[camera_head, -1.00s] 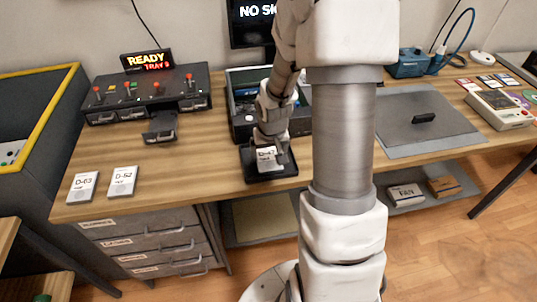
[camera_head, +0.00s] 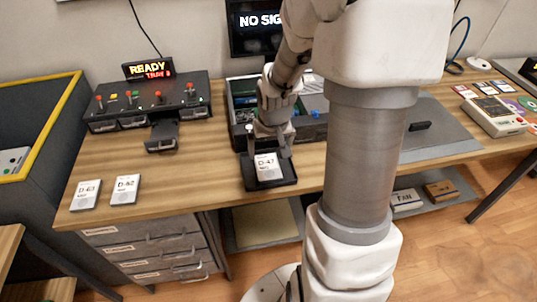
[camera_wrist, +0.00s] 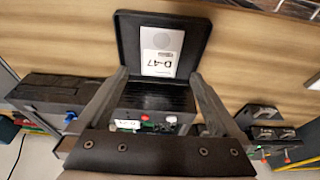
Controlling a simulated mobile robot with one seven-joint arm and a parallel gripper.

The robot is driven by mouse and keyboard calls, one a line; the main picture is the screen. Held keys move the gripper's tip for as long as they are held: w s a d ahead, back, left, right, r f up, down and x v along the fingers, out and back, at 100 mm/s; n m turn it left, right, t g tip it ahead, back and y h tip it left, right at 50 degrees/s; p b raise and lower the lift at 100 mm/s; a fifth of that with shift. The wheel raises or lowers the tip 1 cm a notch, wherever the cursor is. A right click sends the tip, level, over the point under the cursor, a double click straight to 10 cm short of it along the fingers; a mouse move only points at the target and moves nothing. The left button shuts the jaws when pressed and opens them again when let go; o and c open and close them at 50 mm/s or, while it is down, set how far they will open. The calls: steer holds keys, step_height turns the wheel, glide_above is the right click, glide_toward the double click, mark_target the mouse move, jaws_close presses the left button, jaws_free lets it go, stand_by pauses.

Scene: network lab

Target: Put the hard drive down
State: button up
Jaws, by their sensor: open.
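The hard drive labelled D-47 (camera_head: 266,166) lies label up in a shallow black tray (camera_head: 287,181) near the front edge of the workbench. In the wrist view the drive (camera_wrist: 162,50) rests inside the tray's raised rim (camera_wrist: 122,45). My gripper (camera_head: 270,147) is open at the drive's back end. In the wrist view its fingertips (camera_wrist: 158,76) are spread wide to either side of the drive, with clear gaps. Nothing is held. The wrist view does not clearly show how high the fingertips are above the tray.
An open dark case (camera_head: 307,128) stands just behind the tray. The control panel (camera_head: 147,101) with its pulled-out bay (camera_head: 162,136) is at left. Drives D-63 (camera_head: 85,194) and D-52 (camera_head: 125,189) lie front left. The wood between them and the tray is bare.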

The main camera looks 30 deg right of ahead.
steer(key=v, duration=0.4)
steer(key=shift+p, duration=0.35)
steer(key=shift+r, duration=0.1)
